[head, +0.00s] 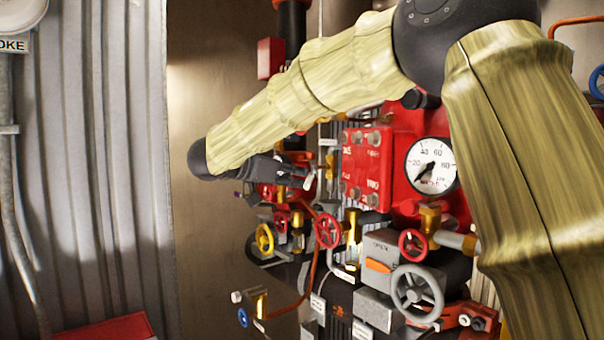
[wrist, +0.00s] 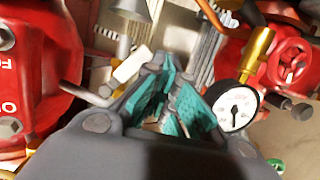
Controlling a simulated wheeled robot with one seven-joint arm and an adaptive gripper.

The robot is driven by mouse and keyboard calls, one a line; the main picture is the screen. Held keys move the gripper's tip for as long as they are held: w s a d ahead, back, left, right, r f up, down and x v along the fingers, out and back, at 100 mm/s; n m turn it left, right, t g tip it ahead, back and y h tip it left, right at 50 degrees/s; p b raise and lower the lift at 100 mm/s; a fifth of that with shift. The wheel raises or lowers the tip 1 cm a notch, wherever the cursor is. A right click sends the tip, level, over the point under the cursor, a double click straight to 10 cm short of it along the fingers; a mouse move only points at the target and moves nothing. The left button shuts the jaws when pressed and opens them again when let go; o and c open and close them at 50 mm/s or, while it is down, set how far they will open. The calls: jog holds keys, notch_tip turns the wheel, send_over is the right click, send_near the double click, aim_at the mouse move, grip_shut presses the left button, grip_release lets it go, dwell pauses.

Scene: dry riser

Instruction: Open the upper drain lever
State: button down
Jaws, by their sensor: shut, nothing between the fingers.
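My gripper (wrist: 172,78) shows its teal finger pads in the wrist view, with nothing held between them. In the head view my gripper (head: 308,178) is small and partly hidden among the pipework, left of the red valve body. A thin grey bent rod (wrist: 84,94) and a pale tag-like piece (wrist: 131,65) lie just left of the fingers in the wrist view. I cannot tell whether the rod is the upper drain lever, or whether the fingers touch it. No lever can be clearly picked out in the head view behind my arm.
A white pressure gauge (head: 431,166) sits on the red body. In the wrist view, a gauge (wrist: 234,107) is close right of the fingers. Corrugated wall (head: 100,180) stands left.

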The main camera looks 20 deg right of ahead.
jog(key=shift+a+f, duration=0.15)
jog(key=shift+a, duration=0.1)
dwell(0.6)
jog(key=shift+d, duration=0.1)
dwell(0.7)
notch_tip(320, 180, up, 10)
dwell(0.6)
